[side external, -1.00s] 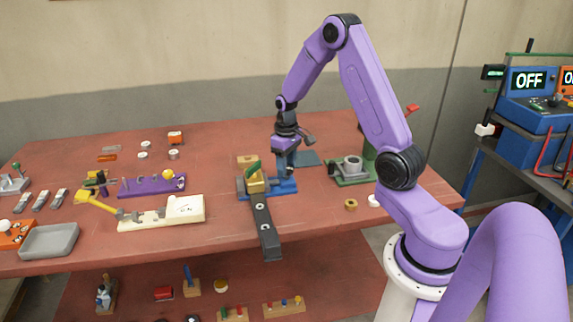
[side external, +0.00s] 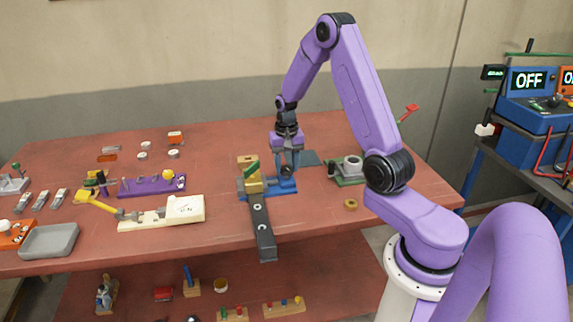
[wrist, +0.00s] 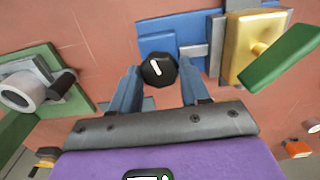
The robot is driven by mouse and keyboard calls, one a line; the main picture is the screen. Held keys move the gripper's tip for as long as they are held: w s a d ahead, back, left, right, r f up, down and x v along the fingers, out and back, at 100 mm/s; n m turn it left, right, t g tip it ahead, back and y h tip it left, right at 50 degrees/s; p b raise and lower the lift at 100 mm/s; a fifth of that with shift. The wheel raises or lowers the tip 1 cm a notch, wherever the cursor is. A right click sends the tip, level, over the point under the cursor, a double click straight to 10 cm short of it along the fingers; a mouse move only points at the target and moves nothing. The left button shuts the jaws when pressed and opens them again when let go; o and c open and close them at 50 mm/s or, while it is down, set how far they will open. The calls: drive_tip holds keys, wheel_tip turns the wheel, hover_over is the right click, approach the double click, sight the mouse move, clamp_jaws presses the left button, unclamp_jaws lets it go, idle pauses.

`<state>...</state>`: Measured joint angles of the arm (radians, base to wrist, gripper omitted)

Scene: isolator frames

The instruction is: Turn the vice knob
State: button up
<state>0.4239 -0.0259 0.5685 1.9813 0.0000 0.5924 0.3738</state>
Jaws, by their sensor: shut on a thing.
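The vice knob is a round black knob (wrist: 158,71) with a white line, seen in the wrist view at the near end of the blue vice (wrist: 158,43). The vice also shows in the side view as a blue base (side external: 284,188) on the table. My gripper (wrist: 158,82) is shut on the knob, with one finger on each side of it. The white line is tilted slightly off vertical in the wrist view. In the side view my gripper (side external: 288,172) points down at the right end of the vice, and the knob is hidden by the fingers.
A yellow block with a green handle (side external: 252,175) stands left of my gripper. A dark bar (side external: 262,228) reaches to the front edge. A green fixture with a grey ring (side external: 350,168) stands to the right. A small brass ring (side external: 350,203) lies in front of it.

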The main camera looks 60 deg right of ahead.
sight(286, 168)
drive_tip(key=shift+m, duration=0.3)
drive_tip(key=o, duration=1.1)
drive_tip(key=shift+c, duration=0.2)
wheel_tip(286, 168, up, 18)
drive_tip(key=shift+f, duration=0.25)
